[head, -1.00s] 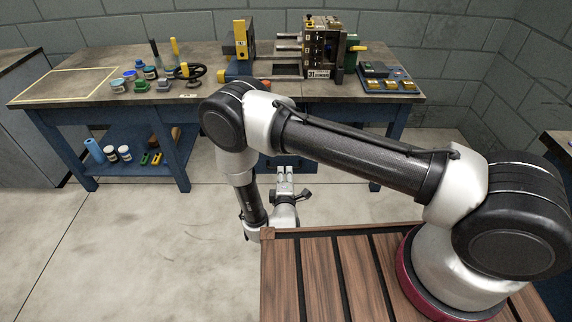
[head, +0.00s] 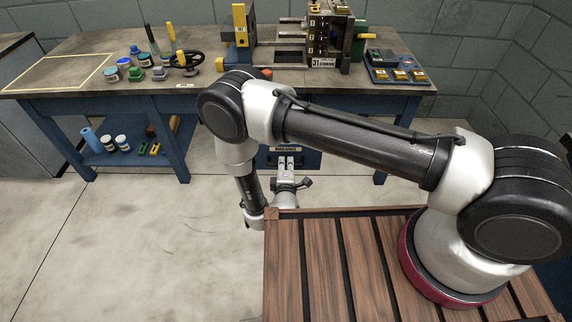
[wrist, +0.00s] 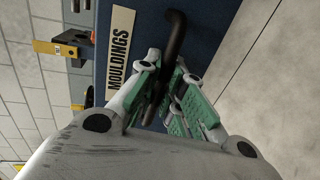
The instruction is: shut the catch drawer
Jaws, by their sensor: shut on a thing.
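The catch drawer shows in the wrist view as a dark blue front (wrist: 205,25) with a "MOULDINGS" label (wrist: 120,50) and a black bar handle (wrist: 174,45). My gripper (wrist: 165,88) is shut on the handle, its green-padded fingers on either side of it. In the head view the drawer front (head: 309,162) shows below the bench, behind my gripper (head: 287,160), its label at the top. My arm hides the area above it, so how far out the drawer stands is hard to tell.
The workbench (head: 60,97) carries a moulding press (head: 330,40), several jars, a handwheel (head: 186,60) and a tray (head: 397,75) at the right. Its lower shelf (head: 115,155) holds jars and a blue roll. Bare floor (head: 140,240) lies in front at left.

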